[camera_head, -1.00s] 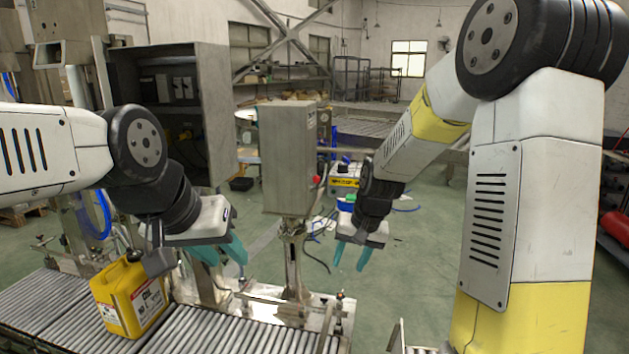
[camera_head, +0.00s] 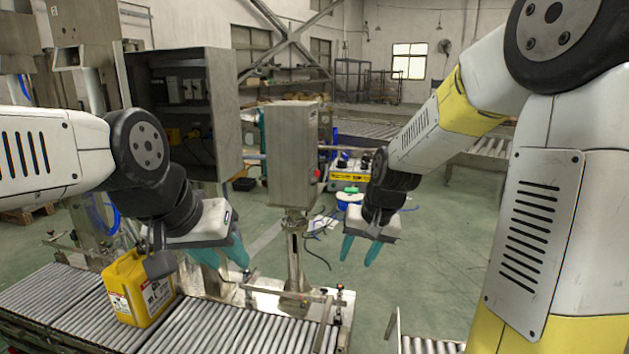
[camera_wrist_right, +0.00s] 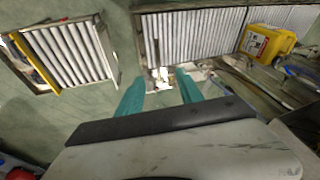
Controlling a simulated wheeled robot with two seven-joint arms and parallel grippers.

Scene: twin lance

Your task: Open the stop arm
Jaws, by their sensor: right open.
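A thin metal bar, which looks like the stop arm (camera_head: 322,326), lies across the rollers near the right end of the conveyor. In the right wrist view a narrow dark bar (camera_wrist_right: 156,52) crosses the rollers ahead of my fingers. My right gripper (camera_head: 358,258) is open and empty, above and to the right of the conveyor end. It shows in the right wrist view (camera_wrist_right: 162,84) with its teal fingers apart. My left gripper (camera_head: 228,264) has its teal fingers apart, near the conveyor's far side, right of the yellow jug (camera_head: 143,292).
A grey control box (camera_head: 292,150) on a post stands behind the conveyor (camera_head: 205,330). A second roller section (camera_head: 425,345) lies to the right across a gap. An open cabinet (camera_head: 185,110) stands at the back left.

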